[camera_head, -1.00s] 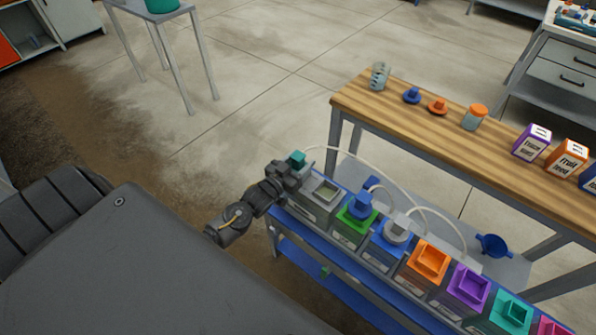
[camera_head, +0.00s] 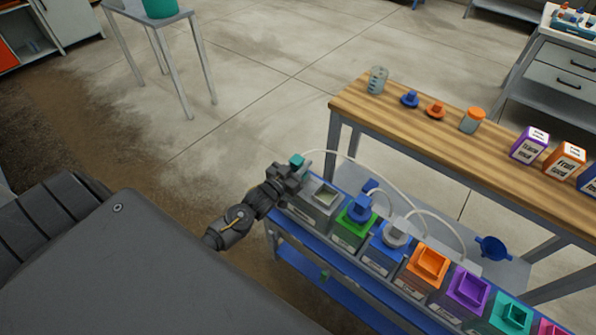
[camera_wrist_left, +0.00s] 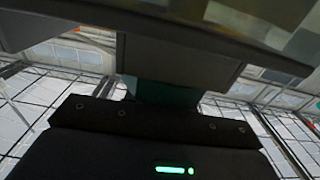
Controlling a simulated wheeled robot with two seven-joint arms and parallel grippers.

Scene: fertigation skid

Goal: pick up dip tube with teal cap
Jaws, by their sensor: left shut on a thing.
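The dip tube's teal cap (camera_head: 297,160) shows at the top of my left gripper, at the left end of the row of tanks. My left gripper (camera_head: 290,171) is shut on it. In the left wrist view a dark teal piece (camera_wrist_left: 165,92) sits between the jaws (camera_wrist_left: 170,75). A pale hose (camera_head: 345,156) arcs from near the cap to the right. The tube below the cap is hidden by the gripper and the grey tank, so I cannot tell whether it is inside the tank. My right gripper is out of view.
A grey open-topped tank (camera_head: 316,206) stands right beside the gripper. Green (camera_head: 351,228), blue, orange (camera_head: 427,266) and purple tanks follow to the right on the blue-shelved skid. Behind it is a wooden bench (camera_head: 440,132) with caps and boxes.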

